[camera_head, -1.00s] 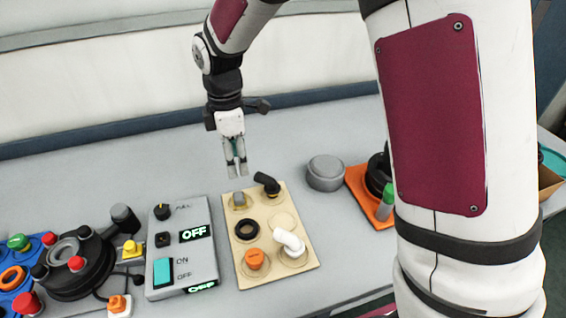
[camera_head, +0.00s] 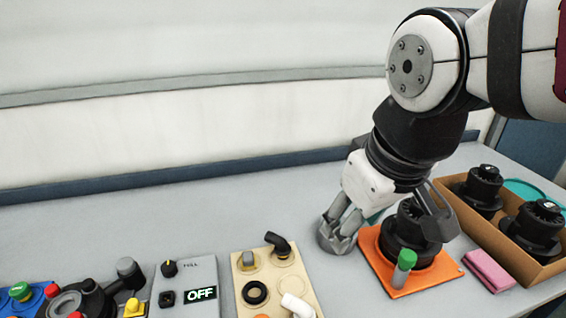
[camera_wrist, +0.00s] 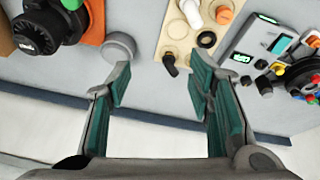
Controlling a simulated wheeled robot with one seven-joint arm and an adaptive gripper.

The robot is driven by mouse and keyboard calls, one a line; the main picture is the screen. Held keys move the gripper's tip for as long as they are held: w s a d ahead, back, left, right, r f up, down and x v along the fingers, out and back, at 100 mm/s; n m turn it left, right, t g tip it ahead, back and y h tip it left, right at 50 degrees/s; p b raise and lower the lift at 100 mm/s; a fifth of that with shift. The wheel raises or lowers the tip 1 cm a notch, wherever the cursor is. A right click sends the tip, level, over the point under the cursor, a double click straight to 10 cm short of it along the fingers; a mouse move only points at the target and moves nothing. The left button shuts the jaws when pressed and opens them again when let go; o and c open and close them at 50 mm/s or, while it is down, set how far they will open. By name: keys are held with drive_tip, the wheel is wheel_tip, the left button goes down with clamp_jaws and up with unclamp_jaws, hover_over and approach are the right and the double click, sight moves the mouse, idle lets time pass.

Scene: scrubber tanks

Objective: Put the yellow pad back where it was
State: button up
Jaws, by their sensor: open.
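I cannot make out any yellow pad in either view. A pink pad (camera_head: 490,270) lies flat on the bench beside the cardboard box in the head view. My gripper (camera_head: 338,236) is over the bench at the grey round cylinder (camera_head: 327,245), left of the orange base. In the wrist view my gripper (camera_wrist: 158,62) has its teal-lined fingers spread apart with nothing between them. The grey cylinder (camera_wrist: 119,45) shows just beyond the left fingertip there; I cannot tell whether they touch.
The orange base (camera_head: 377,262) carries a black round part (camera_head: 408,230) and a green-topped peg (camera_head: 405,260). The cardboard box (camera_head: 500,255) holds black parts at right. The cream board (camera_head: 285,270) and grey switch box (camera_head: 180,285) stand left. The bench behind them is clear.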

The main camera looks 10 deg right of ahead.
drive_tip(key=s+m, duration=0.2)
drive_tip(key=s+d, duration=0.1)
drive_tip(key=s, duration=0.1)
drive_tip(key=shift+s+f+m+t, duration=0.1)
drive_tip(key=shift+f+m+t, duration=0.2)
drive_tip(key=shift+m+t, duration=0.1)
drive_tip(key=shift+o, duration=0.3)
idle(0.7)
